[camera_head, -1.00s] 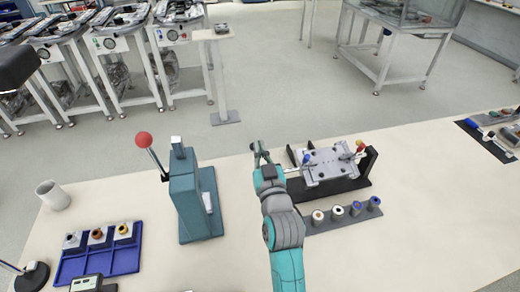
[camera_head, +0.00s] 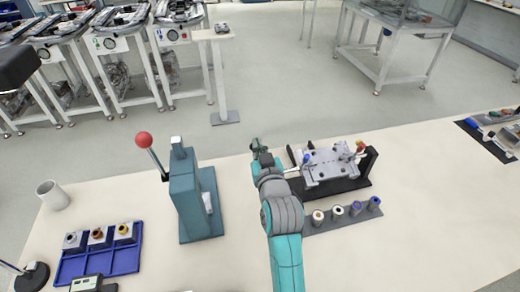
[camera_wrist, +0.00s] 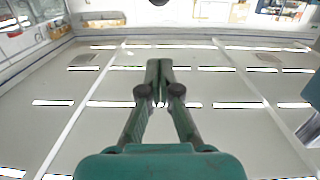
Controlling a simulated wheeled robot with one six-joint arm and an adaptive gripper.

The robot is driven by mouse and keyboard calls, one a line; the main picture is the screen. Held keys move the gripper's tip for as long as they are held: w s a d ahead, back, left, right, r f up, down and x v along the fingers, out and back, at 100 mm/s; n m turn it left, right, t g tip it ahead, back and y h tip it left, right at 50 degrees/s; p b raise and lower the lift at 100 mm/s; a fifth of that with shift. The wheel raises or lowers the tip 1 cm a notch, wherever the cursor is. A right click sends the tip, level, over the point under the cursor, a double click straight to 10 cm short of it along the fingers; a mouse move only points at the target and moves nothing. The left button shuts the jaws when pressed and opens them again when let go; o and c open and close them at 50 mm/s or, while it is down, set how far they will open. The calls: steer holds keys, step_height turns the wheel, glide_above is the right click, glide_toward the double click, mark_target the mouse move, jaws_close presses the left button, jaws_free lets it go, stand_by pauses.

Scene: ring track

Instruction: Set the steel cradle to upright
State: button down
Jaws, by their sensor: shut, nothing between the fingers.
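The steel cradle (camera_head: 331,166) is a light grey metal plate with several holes, held in a black stand (camera_head: 371,160) at the right of the bench's middle. Its plate face is turned up toward the head camera and looks tilted. A blue-tipped lever (camera_head: 306,158) and a red and yellow knob (camera_head: 360,147) sit at its two sides. My gripper (camera_head: 256,143) is to the left of the cradle, apart from it, near the bench's far edge. The cradle is not clearly seen there.
A teal press (camera_head: 190,190) with a red-ball lever stands left of my arm. A grey strip with several bushings (camera_head: 338,212) lies in front of the cradle. A blue tray (camera_head: 98,252) and a white cup (camera_head: 52,194) are at the left.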

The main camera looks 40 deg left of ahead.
steer(key=shift+w+a+f+g+h, duration=0.25)
steer(key=shift+w+a+g+h, duration=0.3)
steer(key=shift+g+h, duration=0.1)
steer(key=shift+w+a+f+g+h, duration=0.25)
steer(key=shift+w+a+g+h, duration=0.15)
steer(key=shift+a+g+h, duration=0.2)
steer(key=shift+w+a+f+g+h, duration=0.7)
steer(key=shift+g+h, duration=0.25)
steer(key=shift+h, duration=0.2)
steer(key=shift+w+a+f+g+h, duration=0.3)
steer(key=shift+f+g+h, duration=0.15)
steer(key=shift+f+h, duration=0.1)
steer(key=shift+w+a+f+g+h, duration=0.15)
steer(key=shift+a+f+g+h, duration=0.15)
steer(key=shift+f+g+h, duration=0.2)
steer(key=shift+w+a+f, duration=0.1)
steer(key=shift+a+f, duration=0.05)
steer(key=shift+f, duration=0.35)
steer(key=shift+a+f, duration=0.1)
steer(key=shift+f, duration=0.1)
steer(key=shift+w, duration=0.1)
